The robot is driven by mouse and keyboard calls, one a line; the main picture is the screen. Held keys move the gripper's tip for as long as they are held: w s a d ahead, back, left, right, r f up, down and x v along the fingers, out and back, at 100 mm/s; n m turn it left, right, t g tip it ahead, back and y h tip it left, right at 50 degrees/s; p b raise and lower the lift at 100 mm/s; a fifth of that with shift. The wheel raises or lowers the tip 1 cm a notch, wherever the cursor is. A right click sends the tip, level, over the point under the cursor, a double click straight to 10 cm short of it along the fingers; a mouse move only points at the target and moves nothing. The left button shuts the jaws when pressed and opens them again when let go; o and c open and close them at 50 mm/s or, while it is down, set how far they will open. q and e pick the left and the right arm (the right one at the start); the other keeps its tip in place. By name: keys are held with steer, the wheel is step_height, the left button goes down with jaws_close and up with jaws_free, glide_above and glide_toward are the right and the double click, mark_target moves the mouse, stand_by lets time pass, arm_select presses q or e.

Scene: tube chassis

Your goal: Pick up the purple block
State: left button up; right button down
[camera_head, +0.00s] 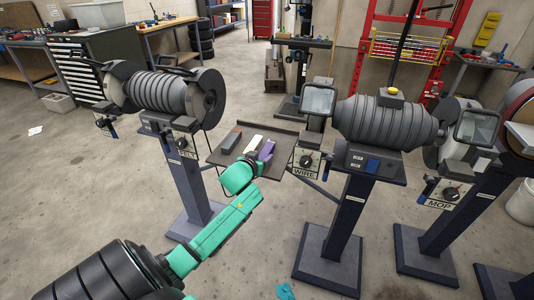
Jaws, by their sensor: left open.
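The purple block (267,149) lies on a dark tray (220,156) between two bench machines. My left gripper (264,162) is at the near edge of the tray, just in front of the purple block. Its jaws are open, with nothing seen between them. It overlaps the block's near end in this view, so I cannot tell whether they touch. My right gripper is not recognisable in the view.
A white block (254,143) and a dark reddish block (231,140) lie left of the purple block. Open concrete floor lies in front.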

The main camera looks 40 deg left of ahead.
arm_select(q)
steer(key=shift+x, duration=1.2)
steer(key=shift+s, duration=0.1)
steer(key=shift+r, duration=0.1)
jaws_close()
